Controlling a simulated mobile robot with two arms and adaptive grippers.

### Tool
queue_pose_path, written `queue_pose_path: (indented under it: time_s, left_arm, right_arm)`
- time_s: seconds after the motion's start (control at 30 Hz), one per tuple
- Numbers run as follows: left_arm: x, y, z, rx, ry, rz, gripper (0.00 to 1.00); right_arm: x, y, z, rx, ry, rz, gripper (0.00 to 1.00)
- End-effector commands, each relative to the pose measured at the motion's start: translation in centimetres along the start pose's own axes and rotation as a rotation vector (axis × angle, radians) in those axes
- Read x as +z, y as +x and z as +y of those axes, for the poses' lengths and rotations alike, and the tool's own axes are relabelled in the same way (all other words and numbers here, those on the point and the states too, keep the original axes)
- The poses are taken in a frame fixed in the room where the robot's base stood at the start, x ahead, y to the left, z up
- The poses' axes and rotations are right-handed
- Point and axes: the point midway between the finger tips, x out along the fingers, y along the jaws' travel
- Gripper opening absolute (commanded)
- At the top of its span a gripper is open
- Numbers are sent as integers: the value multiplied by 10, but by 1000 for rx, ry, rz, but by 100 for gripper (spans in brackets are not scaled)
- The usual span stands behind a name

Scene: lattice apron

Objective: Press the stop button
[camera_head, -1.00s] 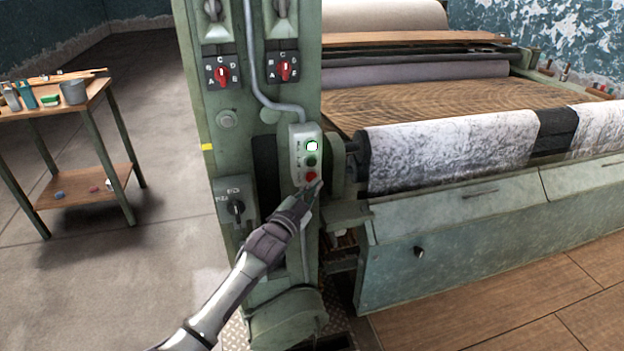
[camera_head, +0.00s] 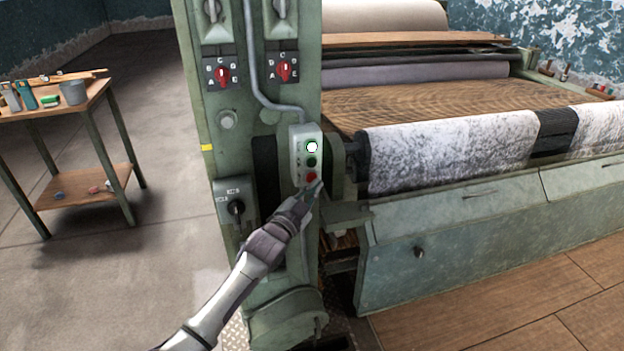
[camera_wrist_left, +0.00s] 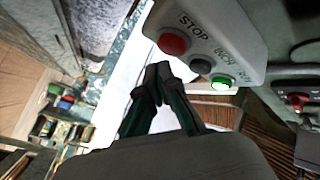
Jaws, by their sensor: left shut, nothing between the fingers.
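The red stop button (camera_head: 311,177) is the lowest button on a pale control box (camera_head: 298,158) on the green machine column. In the left wrist view the red button (camera_wrist_left: 173,43) sits under the word STOP, with a dark button (camera_wrist_left: 201,66) and a lit green button (camera_wrist_left: 221,84) beside it. My left gripper (camera_head: 316,187) is shut and empty, with its fingertips just below the red button in the head view. In the left wrist view its fingertips (camera_wrist_left: 158,70) appear close to the red button; I cannot tell whether they touch. My right gripper is not in view.
A roller with speckled fabric (camera_head: 450,150) lies to the right. A small wooden table (camera_head: 70,112) stands at left, with open floor between.

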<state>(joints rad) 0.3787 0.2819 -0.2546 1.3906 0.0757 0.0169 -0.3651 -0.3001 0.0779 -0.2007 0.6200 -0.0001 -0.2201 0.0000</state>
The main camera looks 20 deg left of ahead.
Motion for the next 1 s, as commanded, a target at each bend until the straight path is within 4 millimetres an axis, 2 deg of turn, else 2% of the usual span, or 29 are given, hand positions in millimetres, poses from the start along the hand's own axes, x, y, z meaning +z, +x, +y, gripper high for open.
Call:
queue_pose_path:
  time_s: [1.0]
  left_arm:
    - [6, 8, -6, 0, 0, 0, 0]
  right_arm:
    - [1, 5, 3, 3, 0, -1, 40]
